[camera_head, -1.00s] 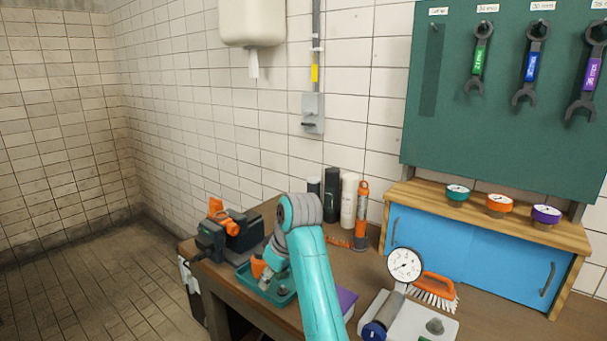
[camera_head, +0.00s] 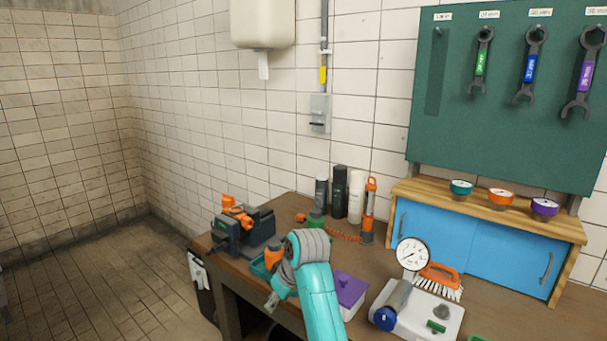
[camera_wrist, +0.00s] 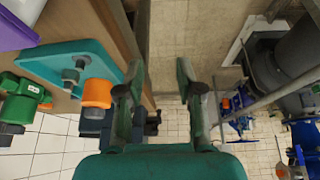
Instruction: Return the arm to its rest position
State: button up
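My arm shows turquoise with a grey joint at the bottom centre of the head view, in front of the workbench (camera_head: 232,286). My gripper (camera_wrist: 158,82) shows in the wrist view with its two dark green fingers apart and nothing between them. It is beside the bench edge, over the floor side. In the head view the gripper itself is mostly hidden behind the arm.
A teal tray (camera_wrist: 62,58) with an orange-capped item lies near the bench edge. A vise (camera_head: 243,235), a purple box (camera_head: 349,290), a gauge (camera_head: 412,254) and a brush (camera_head: 440,281) stand on the bench. Open floor (camera_head: 100,270) lies left.

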jog(key=s+d+f+m+t, duration=0.1)
jog(key=s+d+f, duration=0.1)
jog(key=f, duration=0.4)
jog(key=s+d+f+m+t, duration=0.1)
jog(key=s+d+f, duration=0.1)
jog(key=f, duration=0.5)
jog(key=s+d+f+m+t+h, duration=0.1)
jog(key=s+d+f+m+t, duration=0.1)
jog(key=s+d+f, duration=0.55)
jog(key=s+d+f+m+t, duration=0.2)
jog(key=s+d+f, duration=0.45)
jog(key=s, duration=0.65)
jog(key=s+d+r+m+t+h, duration=0.1)
jog(key=s+d, duration=0.1)
jog(key=s, duration=0.7)
jog(key=s+d+r+m+t, duration=0.1)
jog(key=s+d+t, duration=0.1)
jog(key=s, duration=0.7)
jog(key=s+d+r+m+t+h, duration=0.1)
jog(key=s+d+r+t, duration=0.1)
jog(key=s+r, duration=1.3)
jog(key=shift+s+d+r+m+h, duration=0.2)
jog(key=shift+d+r+m+h, duration=0.15)
jog(key=shift+r, duration=0.25)
